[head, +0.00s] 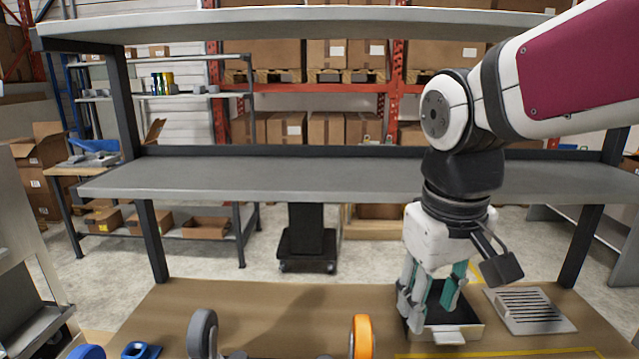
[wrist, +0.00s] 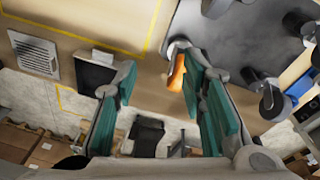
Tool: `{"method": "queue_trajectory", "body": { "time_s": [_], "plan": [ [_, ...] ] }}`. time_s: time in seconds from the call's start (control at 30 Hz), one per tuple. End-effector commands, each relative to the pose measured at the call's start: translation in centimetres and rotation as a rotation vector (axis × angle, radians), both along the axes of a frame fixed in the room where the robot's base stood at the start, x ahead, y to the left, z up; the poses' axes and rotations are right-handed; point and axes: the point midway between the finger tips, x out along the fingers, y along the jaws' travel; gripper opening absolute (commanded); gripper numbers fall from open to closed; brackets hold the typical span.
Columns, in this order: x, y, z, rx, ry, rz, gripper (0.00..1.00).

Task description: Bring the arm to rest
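My gripper (head: 430,310) hangs from my arm at the right of the head view, fingers pointing down over the brown tabletop (head: 280,300). It overlaps the near left part of a dark, light-rimmed tray (head: 470,333). In the wrist view the gripper (wrist: 158,66) shows two teal-padded fingers spread apart with nothing between them. How high the fingertips are above the table is hard to tell.
A slotted grey plate (head: 530,308) lies right of the tray. An orange wheel-like part (head: 362,338), a grey one (head: 203,333) and a blue piece (head: 140,351) are at the front. The grey shelf (head: 270,178) crosses behind my arm. The table's middle is clear.

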Motion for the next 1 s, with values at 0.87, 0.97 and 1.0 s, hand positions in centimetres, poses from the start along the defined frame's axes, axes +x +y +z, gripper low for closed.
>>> {"method": "queue_trajectory", "body": {
  "time_s": [0.87, 0.97, 1.0],
  "plan": [
    [-8.7, -5.1, 0.3, 0.129, -0.335, -0.270, 0.38],
    [-8.7, -5.1, 0.3, 0.129, -0.335, -0.270, 0.38],
    [-8.7, -5.1, 0.3, 0.128, -0.334, -0.270, 0.38]
  ]
}}
